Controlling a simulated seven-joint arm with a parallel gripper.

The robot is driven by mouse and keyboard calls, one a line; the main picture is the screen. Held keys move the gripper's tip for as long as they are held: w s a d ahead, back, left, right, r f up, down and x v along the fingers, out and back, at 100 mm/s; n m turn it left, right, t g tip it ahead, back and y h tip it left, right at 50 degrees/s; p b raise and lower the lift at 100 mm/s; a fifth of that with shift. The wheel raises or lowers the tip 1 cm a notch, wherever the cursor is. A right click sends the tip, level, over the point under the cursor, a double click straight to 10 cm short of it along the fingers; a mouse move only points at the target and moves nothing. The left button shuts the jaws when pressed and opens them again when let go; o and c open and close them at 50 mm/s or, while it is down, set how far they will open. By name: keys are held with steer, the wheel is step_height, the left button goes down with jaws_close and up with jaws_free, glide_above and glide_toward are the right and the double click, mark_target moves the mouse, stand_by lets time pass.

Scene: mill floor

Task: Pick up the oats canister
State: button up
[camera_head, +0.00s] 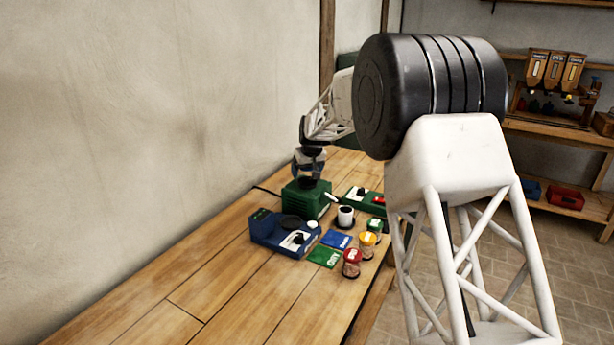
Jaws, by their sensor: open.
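Three small canisters stand at the right edge of the wooden table: one with a red lid (352,262), one with a yellow lid (367,245) and one with a green lid (375,226). Their labels are too small to read, so I cannot tell which is the oats canister. My gripper (308,178) is open and small in the view, pointing down over the green machine (304,199). It is apart from the canisters, behind and left of them. I see nothing held in it.
A blue machine (284,235), a white cup (345,215), a second green device (360,198), a green card (324,256) and a blue card (336,239) crowd around the canisters. The table's near left (190,290) is clear. A plastered wall borders the left.

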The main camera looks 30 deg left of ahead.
stand_by(0.5)
steer(key=c, duration=1.1)
